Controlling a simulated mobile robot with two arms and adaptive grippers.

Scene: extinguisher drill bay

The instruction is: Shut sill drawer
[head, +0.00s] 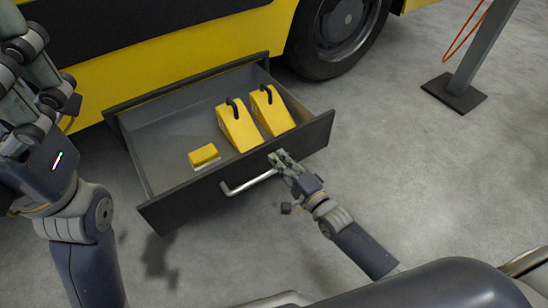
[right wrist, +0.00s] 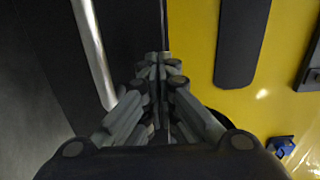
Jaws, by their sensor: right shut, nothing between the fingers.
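The sill drawer (head: 165,205) is a dark grey box pulled out from under the yellow vehicle in the head view. Its front panel carries a silver bar handle (head: 249,184). My right gripper (head: 278,158) is shut and empty at the drawer front, just right of the handle's right end; I cannot tell whether it touches the panel. In the right wrist view the closed fingers (right wrist: 160,62) point along the dark panel, with the handle (right wrist: 93,50) to their left. My left gripper (head: 40,75) is raised at the left edge, its fingers apart.
Inside the drawer are two yellow wedges (head: 238,127) with black loops and a small yellow block (head: 204,154). The vehicle (head: 190,45) has a wheel (head: 338,30) behind the drawer. A grey post on a dark base (head: 453,92) stands at right.

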